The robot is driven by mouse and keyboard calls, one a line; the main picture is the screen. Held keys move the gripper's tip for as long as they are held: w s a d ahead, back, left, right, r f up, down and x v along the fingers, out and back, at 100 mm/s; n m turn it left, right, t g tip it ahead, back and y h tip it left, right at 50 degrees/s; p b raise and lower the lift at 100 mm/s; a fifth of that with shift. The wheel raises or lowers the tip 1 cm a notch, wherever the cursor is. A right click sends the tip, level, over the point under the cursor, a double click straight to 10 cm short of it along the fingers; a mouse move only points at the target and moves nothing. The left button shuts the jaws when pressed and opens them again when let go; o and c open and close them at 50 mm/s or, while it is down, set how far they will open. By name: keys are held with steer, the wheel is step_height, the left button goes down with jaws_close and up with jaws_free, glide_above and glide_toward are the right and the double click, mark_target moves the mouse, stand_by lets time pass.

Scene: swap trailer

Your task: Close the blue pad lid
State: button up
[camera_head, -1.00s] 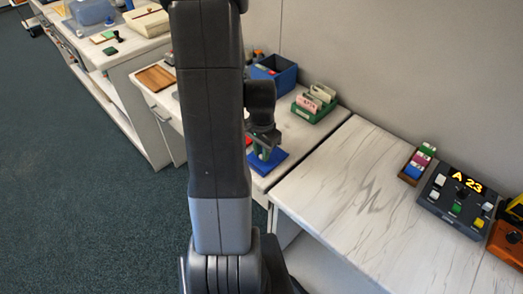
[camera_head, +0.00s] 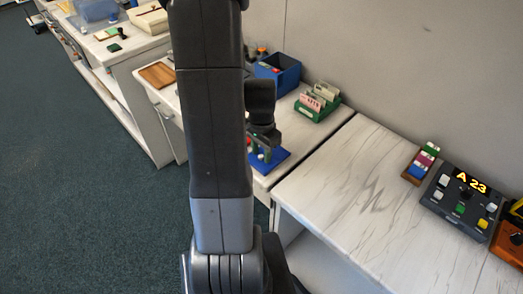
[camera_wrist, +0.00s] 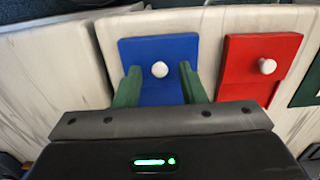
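The blue pad (camera_wrist: 160,50) lies on the white worktop, with a white round knob (camera_wrist: 160,69) on its blue surface. It also shows in the head view (camera_head: 280,160), partly behind my gripper. I cannot tell how far its lid is open. My gripper (camera_wrist: 160,84) is over the near part of the pad, its two green fingers spread apart. The knob is beyond the fingertips, roughly centred between them, and nothing is held. In the head view my gripper (camera_head: 259,153) is low over the pad, partly hidden by my arm.
A red pad (camera_wrist: 262,50) with a white knob lies close to the right in the wrist view. A blue bin (camera_head: 285,78) and a green card holder (camera_head: 318,110) stand behind. A dark button console (camera_head: 458,205) is far right; the worktop before it is clear.

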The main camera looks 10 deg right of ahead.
mark_target(261, 156)
steer(key=shift+r, duration=0.1)
step_height(261, 156, up, 14)
steer(key=p, duration=0.1)
stand_by(0.4)
steer(key=shift+f, duration=0.25)
step_height(261, 156, down, 14)
steer(key=shift+r+b, duration=0.1)
steer(key=shift+b, duration=0.4)
steer(key=shift+w+d, duration=0.3)
steer(key=shift+d, duration=0.25)
